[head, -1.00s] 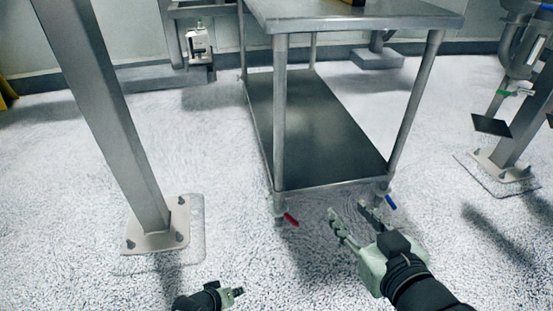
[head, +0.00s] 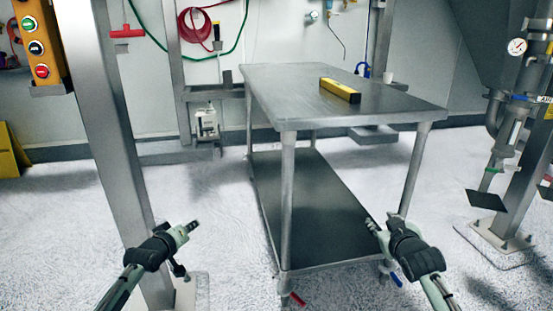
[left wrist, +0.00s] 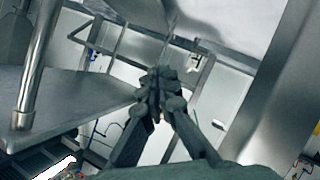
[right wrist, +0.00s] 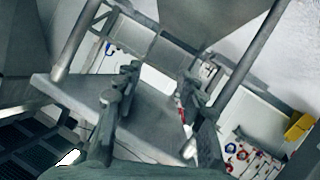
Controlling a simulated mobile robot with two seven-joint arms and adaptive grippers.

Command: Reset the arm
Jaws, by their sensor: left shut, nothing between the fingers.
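My left gripper (head: 188,228) is in the lower left of the head view, in front of the steel post. It is shut and empty, and its fingers meet in the left wrist view (left wrist: 158,85). My right gripper (head: 374,226) is at the lower right of the head view, in front of the table's lower shelf and near its front right leg. In the right wrist view its two fingers (right wrist: 155,85) stand well apart with nothing between them.
A steel table (head: 278,105) with a lower shelf (head: 305,215) stands ahead, with a yellow level-like bar (head: 340,91) on top. A steel post (head: 112,170) stands at left with a yellow button box (head: 38,45). Piping with a gauge (head: 517,46) is at right. Open floor lies between post and table.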

